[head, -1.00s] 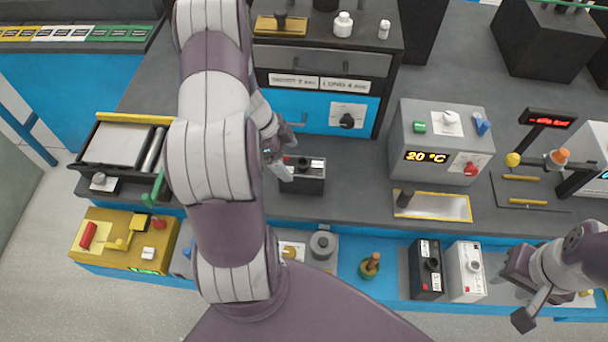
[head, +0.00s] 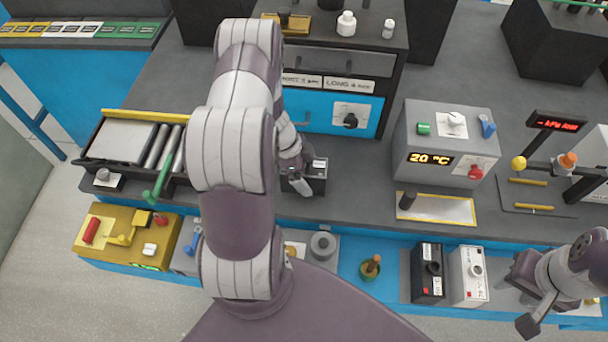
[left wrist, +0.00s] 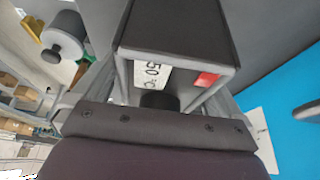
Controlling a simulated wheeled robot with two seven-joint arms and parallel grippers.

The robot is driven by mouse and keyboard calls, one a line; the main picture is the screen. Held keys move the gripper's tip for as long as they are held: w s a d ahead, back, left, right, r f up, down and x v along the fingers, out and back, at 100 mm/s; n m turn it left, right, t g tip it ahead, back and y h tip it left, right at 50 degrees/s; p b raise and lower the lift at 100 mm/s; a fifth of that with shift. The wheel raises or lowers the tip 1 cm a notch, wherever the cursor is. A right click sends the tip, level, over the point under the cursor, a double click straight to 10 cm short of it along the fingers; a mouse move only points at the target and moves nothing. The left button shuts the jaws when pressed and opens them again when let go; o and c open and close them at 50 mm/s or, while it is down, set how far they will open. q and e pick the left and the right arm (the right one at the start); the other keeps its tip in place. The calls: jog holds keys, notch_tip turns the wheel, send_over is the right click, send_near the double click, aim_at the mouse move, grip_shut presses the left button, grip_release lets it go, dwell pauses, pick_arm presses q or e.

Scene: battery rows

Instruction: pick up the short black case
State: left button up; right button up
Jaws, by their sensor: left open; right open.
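The short black case (head: 318,176) stands on the grey counter below the blue oven front, partly hidden by my left arm. My left gripper (head: 297,178) is open at its left part, pointing down. In the left wrist view the case (left wrist: 180,28) fills the space between the open fingers. It shows a white label reading "50 °C", a red patch and a dark round knob near the palm. I cannot tell whether the fingers touch it. My right gripper (head: 516,296) is open and empty at the lower right, in front of the counter.
A taller black case (head: 428,285) and a white case (head: 469,280) stand on the lower blue shelf. A grey heater box (head: 410,135) reading 20 °C stands to the right, with a yellow-edged plate (head: 440,209) before it. A roller tray (head: 120,141) lies to the left.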

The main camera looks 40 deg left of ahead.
pick_arm(q)
jog(key=shift+f, duration=0.2)
jog(key=c, duration=1.3)
jog(key=shift+o, duration=0.2)
jog(key=shift+r, duration=0.1)
